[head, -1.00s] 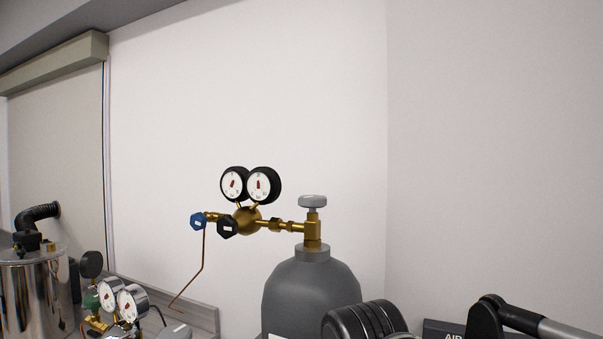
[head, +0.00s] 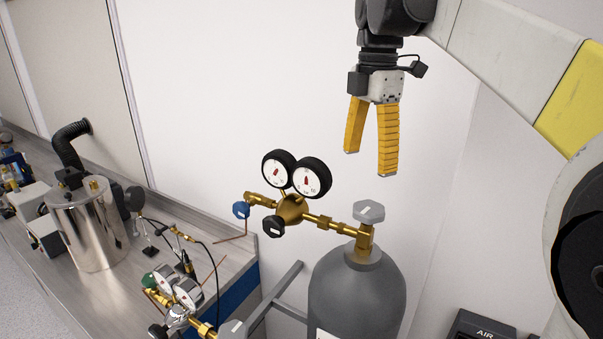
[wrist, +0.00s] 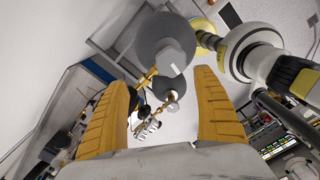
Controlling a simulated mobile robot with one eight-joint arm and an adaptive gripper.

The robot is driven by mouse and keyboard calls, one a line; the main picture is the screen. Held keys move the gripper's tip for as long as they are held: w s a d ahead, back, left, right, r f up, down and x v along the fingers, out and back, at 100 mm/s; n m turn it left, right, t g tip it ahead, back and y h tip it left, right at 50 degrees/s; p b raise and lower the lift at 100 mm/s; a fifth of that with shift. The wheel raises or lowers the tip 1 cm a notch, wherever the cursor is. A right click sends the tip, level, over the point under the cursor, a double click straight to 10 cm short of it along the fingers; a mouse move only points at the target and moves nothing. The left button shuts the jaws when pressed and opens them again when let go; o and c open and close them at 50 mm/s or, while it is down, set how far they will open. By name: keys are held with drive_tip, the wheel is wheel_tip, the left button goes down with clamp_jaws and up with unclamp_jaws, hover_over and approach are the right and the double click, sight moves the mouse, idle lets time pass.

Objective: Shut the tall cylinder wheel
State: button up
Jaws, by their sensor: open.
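The tall grey cylinder (head: 357,290) stands at the lower middle right of the head view. Its light grey wheel (head: 369,213) sits on top of the brass valve. My gripper (head: 369,163) points down with its two yellow fingers apart. Nothing is between the fingers. In the head view the fingertips appear just above the wheel, apart from it. The wrist view shows both fingers, with the cylinder (wrist: 150,35) and its wheel (wrist: 171,57) beyond the tips. The exact distance to the wheel is hard to tell.
A brass regulator with two black-rimmed gauges (head: 297,175) extends left from the valve. A second gauge set (head: 175,288) sits lower left, beside a bench (head: 120,290) with a steel vessel (head: 88,225). A black AIR box (head: 482,325) is at lower right.

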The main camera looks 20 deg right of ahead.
sight(370, 207)
drive_tip(key=s+f, duration=0.2)
drive_tip(key=s, duration=0.1)
drive_tip(key=shift+s, duration=0.2)
drive_tip(key=f, duration=0.4)
drive_tip(key=w+f+p, duration=0.1)
drive_tip(key=f, duration=0.2)
drive_tip(key=shift+f, duration=0.1)
drive_tip(key=shift+s+f, duration=0.15)
drive_tip(key=shift+s, duration=0.1)
drive_tip(key=shift+f, duration=0.1)
drive_tip(key=shift+w+f, duration=0.1)
drive_tip(key=shift+w, duration=0.25)
drive_tip(key=shift+s, duration=0.15)
drive_tip(key=c, duration=1.2)
